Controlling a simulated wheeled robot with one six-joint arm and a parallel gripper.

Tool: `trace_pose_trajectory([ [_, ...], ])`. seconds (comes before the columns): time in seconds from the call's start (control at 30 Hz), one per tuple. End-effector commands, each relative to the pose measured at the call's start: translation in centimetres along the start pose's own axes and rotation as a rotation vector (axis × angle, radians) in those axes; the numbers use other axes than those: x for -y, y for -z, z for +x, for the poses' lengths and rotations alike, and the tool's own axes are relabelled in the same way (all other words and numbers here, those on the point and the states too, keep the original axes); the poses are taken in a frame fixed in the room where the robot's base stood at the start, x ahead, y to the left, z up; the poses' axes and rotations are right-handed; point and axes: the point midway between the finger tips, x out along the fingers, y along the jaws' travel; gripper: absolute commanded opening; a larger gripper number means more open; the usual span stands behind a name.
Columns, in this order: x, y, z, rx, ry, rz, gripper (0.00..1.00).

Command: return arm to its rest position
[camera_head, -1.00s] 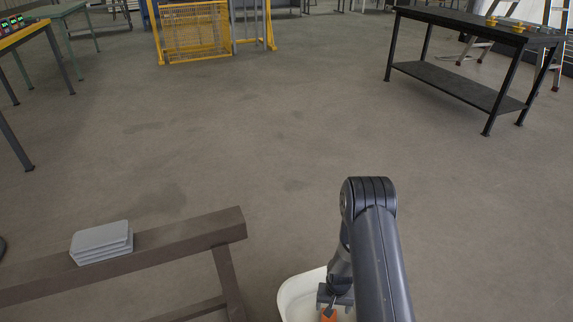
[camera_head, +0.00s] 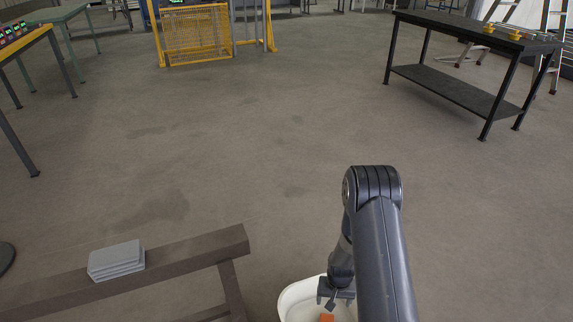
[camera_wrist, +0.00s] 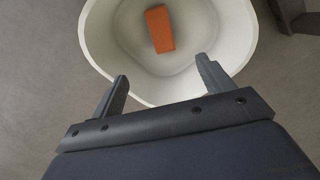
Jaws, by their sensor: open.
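My gripper (camera_wrist: 160,88) is open and empty in the wrist view, its two fingers spread apart at the near rim of a white bowl-like container (camera_wrist: 105,35). An orange block (camera_wrist: 159,29) lies inside that container, beyond the fingertips and apart from them. In the head view my gripper (camera_head: 333,294) hangs from the bent arm over the white container (camera_head: 289,298) at the bottom. The orange block (camera_head: 327,318) shows just below the gripper, cut by the frame edge. My arm hides the right part of the container.
A brown beam frame (camera_head: 190,252) with stacked grey plates (camera_head: 116,260) stands at lower left. A black table (camera_head: 455,85) is at upper right, a yellow wire barrier (camera_head: 195,35) at the back, and a yellow-edged table (camera_head: 25,37) at upper left. The middle floor is clear.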

Motion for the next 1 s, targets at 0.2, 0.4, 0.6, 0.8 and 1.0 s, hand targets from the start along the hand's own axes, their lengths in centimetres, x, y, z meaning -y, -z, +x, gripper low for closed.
trace_pose_trajectory([
  [0.2,0.0,-0.2,-3.3,-0.001,0.0,-0.009,0.76],
  [0.4,0.0,-0.4,-5.8,0.0,0.0,-0.017,0.76],
  [0.6,-0.1,-0.6,-8.2,0.0,0.0,-0.027,0.76],
  [0.8,-0.1,-0.7,-10.7,-0.001,0.0,-0.035,0.76],
  [1.0,-0.1,-1.0,-13.1,0.0,0.0,-0.043,0.76],
])
